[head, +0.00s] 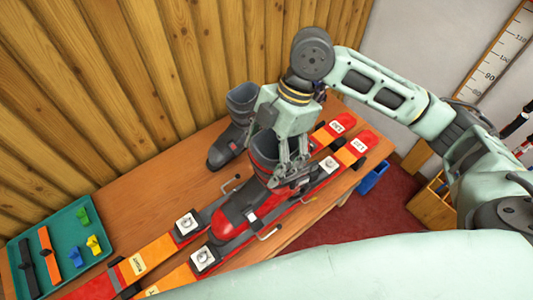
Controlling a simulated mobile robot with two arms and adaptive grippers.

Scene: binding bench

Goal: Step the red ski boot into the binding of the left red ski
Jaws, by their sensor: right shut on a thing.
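The red ski boot (232,208) has a dark cuff and points its toe to the lower left. My right gripper (290,180) is shut on the boot at its rear and partly hides it. The boot is roughly level, over the nearer of two red and orange skis (176,279); I cannot tell whether its sole touches the binding. The nearer ski's white-topped toe piece (205,258) is just ahead of the boot toe. The farther ski (155,252) has a similar toe piece (187,222). The ski labels are too small to read surely. My left gripper is out of view.
A dark grey boot (238,120) stands on the wooden bench (170,185) behind the red one. A green tray (45,235) with small coloured parts lies at the left. A blue bin (373,177) and wooden crate (433,205) stand beyond the bench's right edge.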

